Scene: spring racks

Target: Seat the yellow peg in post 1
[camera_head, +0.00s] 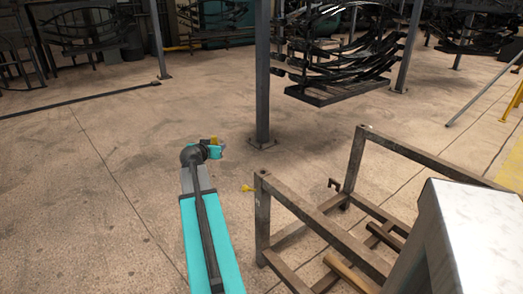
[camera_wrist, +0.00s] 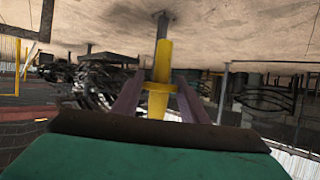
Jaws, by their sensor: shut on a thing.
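The yellow peg (camera_wrist: 158,95) stands between the two purple fingers of my gripper (camera_wrist: 160,82) in the wrist view, which is upside down. My gripper is shut on it. In the head view my gripper (camera_head: 214,148) is small, at the end of my turquoise arm, with a bit of the yellow peg (camera_head: 214,140) showing. It is left of and beyond the brown metal rack (camera_head: 261,215), apart from it. The rack has a near left corner post (camera_head: 262,185) and a far post (camera_head: 358,155). No number shows, so I cannot tell which is post 1.
A small yellow piece (camera_head: 248,188) shows beside the near left post. A grey column (camera_head: 262,75) rises from the floor beyond my gripper. Dark stacked springs (camera_head: 335,60) stand behind. A pale metal box (camera_head: 475,235) fills the lower right.

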